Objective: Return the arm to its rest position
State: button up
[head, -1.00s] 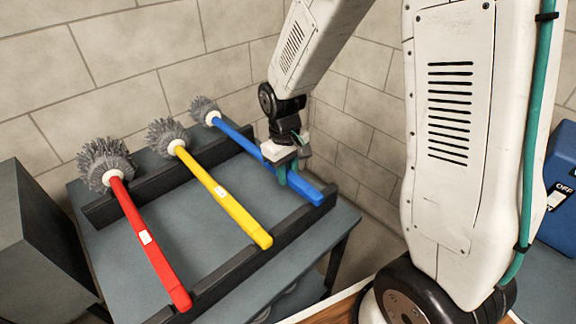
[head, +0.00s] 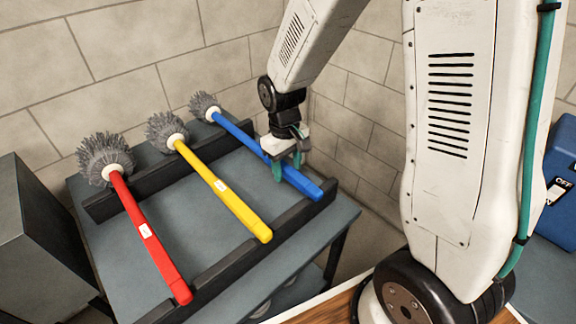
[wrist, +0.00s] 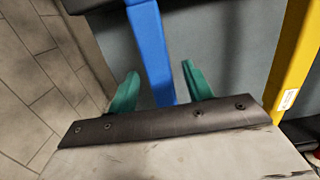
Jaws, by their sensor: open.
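My gripper (head: 288,172) is at the blue brush (head: 236,132), over the lower part of its handle. The teal fingers are spread apart. In the wrist view the blue handle (wrist: 153,50) runs between the open fingers (wrist: 160,75), with a visible gap on each side. I cannot tell how far the fingertips reach down beside the handle. The blue brush lies across the black rack rails, its grey bristle head at the back. My arm (head: 318,40) reaches down from the top of the head view.
The yellow brush (head: 222,188) and red brush (head: 146,232) lie left of the blue one across the rack (head: 245,253). The rack stands on a grey table (head: 345,215). A block wall (head: 130,60) is close behind. A grey box (head: 45,240) stands left; a blue case (head: 562,200) is right.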

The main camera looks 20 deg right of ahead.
jog(key=r, duration=0.7)
jog(key=shift+w+a+r, duration=0.1)
jog(key=shift+w+r, duration=0.2)
jog(key=shift+w, duration=0.05)
jog(key=shift+s, duration=0.4)
jog(key=shift+s+m+g, duration=0.3)
jog(key=shift+s+g, duration=0.2)
jog(key=shift+s, duration=0.5)
jog(key=s+d+r+m+t, duration=0.1)
jog(key=s+r, duration=0.5)
jog(key=s, duration=0.4)
jog(key=s+d+r+m+t, duration=0.2)
jog(key=s+r, duration=0.5)
jog(key=s, duration=0.3)
jog(key=shift+d+r, duration=0.2)
jog(key=shift+r, duration=0.1)
